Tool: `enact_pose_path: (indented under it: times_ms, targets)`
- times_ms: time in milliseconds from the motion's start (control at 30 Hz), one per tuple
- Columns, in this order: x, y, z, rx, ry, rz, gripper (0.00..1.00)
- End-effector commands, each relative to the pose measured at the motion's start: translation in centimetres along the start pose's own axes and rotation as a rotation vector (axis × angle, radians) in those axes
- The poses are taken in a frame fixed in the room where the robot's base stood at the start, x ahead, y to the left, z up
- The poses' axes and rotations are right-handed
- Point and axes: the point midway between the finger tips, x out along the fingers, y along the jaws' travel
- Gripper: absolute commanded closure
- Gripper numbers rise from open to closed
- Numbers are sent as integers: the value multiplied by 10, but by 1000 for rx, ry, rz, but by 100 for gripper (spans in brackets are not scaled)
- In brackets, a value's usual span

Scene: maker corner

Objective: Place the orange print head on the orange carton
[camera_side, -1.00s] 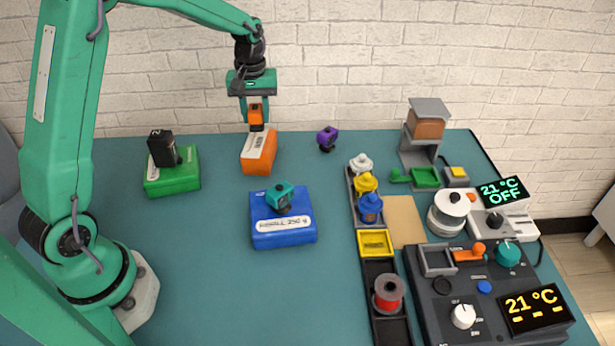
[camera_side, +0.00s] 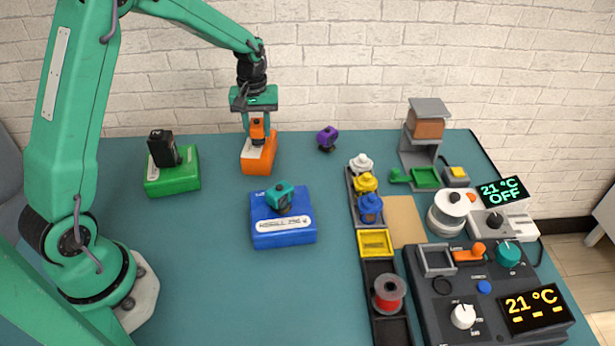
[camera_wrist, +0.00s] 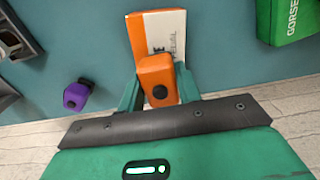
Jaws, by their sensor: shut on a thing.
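The orange print head (camera_side: 257,131) is between the fingers of my gripper (camera_side: 257,138), which is shut on it. It is over the orange carton (camera_side: 256,163), at the back of the table. In the wrist view the print head (camera_wrist: 157,80) covers part of the carton (camera_wrist: 143,36), whose orange side and white printed face show beyond it. My gripper (camera_wrist: 158,95) has one green finger on each side of the head. I cannot tell whether the head touches the carton or hangs just above it.
A green carton (camera_side: 173,177) bears a black head (camera_side: 163,148), and a blue carton (camera_side: 283,230) bears a teal head (camera_side: 280,196). A purple head (camera_side: 327,138) stands on the table to the right. The brick wall (camera_side: 330,60) is close behind.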

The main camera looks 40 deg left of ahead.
Motion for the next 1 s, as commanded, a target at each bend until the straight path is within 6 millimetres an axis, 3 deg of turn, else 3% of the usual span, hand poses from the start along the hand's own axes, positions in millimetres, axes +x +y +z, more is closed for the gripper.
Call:
enact_pose_path:
  times_ms: [67, 100, 200, 667, 1000]
  targets:
    - [2, 0, 0, 0, -1, 0, 92]
    - [2, 0, 0, 0, -1, 0, 58]
    - [2, 0, 0, 0, -1, 0, 44]
    - [-5, 0, 0, 0, 1, 1, 44]
    - [-46, 0, -1, 0, 3, 2, 44]
